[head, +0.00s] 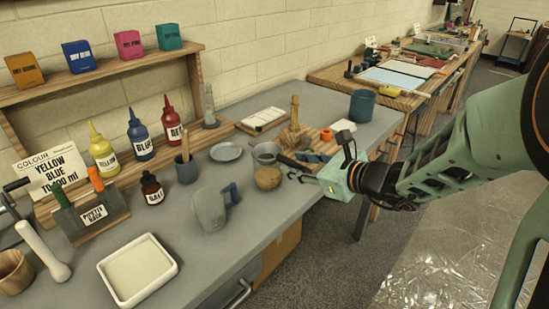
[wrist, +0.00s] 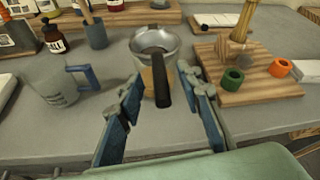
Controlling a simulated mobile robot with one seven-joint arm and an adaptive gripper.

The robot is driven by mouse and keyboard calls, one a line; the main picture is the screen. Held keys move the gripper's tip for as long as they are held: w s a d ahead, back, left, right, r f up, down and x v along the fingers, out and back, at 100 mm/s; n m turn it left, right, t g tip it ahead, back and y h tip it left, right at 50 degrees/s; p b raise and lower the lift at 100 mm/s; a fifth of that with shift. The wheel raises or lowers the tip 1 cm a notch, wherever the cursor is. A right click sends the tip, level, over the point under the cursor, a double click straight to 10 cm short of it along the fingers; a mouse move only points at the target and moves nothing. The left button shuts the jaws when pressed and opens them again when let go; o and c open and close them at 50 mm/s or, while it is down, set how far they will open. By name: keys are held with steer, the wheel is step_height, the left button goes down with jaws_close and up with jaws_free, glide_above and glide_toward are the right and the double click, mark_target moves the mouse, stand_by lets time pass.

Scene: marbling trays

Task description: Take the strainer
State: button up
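I see no contact with the handle.
A wooden board (wrist: 250,84) with a post and green and orange rings lies to the right.

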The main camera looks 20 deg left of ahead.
mark_target(276, 159)
steer(key=x, duration=0.3)
steer(key=shift+a, duration=0.2)
steer(key=shift+c, duration=0.2)
jaws_close()
